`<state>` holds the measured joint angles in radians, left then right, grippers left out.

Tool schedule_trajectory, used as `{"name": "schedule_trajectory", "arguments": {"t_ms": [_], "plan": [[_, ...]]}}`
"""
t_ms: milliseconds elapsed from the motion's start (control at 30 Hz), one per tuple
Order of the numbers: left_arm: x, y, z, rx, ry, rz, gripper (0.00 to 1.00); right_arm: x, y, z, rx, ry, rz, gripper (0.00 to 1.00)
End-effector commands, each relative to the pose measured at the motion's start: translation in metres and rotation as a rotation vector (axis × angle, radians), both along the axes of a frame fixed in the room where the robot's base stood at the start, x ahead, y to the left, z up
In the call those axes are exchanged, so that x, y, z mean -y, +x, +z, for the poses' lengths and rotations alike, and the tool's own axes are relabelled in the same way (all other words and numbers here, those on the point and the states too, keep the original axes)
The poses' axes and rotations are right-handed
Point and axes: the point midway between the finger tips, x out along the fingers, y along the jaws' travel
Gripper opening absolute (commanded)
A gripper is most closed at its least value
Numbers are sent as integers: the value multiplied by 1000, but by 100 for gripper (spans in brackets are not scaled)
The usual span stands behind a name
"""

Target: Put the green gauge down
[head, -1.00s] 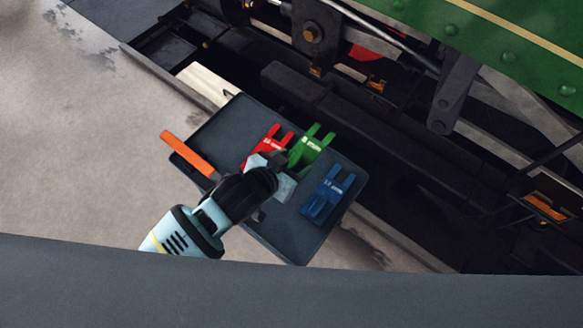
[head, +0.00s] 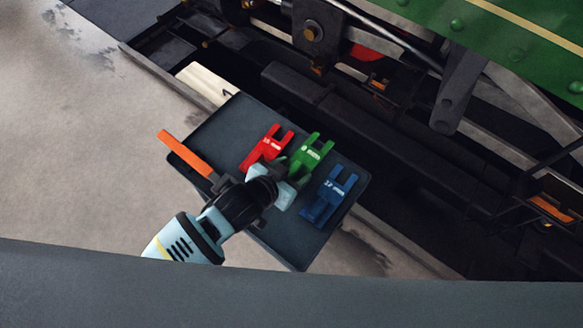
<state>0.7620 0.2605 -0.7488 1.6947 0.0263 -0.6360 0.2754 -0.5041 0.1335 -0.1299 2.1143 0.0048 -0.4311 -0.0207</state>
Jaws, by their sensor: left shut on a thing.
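The green gauge (head: 311,149), a flat forked piece with white lettering, is at the middle of the dark tray (head: 222,127) in the head view. My left gripper (head: 284,178) is shut on its near end, which the fingers partly hide. The gauge is over or on the tray; I cannot tell whether it touches the surface. A red gauge (head: 266,148) lies just to its left and a blue gauge (head: 329,196) to its right, both on the tray. My right gripper is not in view.
An orange-handled tool (head: 184,151) lies at the tray's left edge, close to my left wrist. A pale wooden block (head: 205,84) is behind the tray. Dark tram running gear (head: 340,105) fills the area beyond. Bare tray shows at back left and front.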

Motion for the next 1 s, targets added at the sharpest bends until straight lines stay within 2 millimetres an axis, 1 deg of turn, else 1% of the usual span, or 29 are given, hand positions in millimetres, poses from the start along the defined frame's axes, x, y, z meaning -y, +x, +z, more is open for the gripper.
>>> {"name": "schedule_trajectory", "arguments": {"t_ms": [233,267,400,700,767,867,1000], "plan": [[0,0,-6,0,-1,1,26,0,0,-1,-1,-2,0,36],[0,0,-6,0,-1,1,61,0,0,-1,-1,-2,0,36],[0,0,-6,0,-1,1,79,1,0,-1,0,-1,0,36],[0,0,-4,1,-1,0,79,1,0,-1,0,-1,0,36],[0,0,-1,1,0,-1,79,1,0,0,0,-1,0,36],[0,1,10,4,-2,-1,79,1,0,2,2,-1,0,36],[-13,-20,24,0,0,0,79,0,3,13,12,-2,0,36]]}}
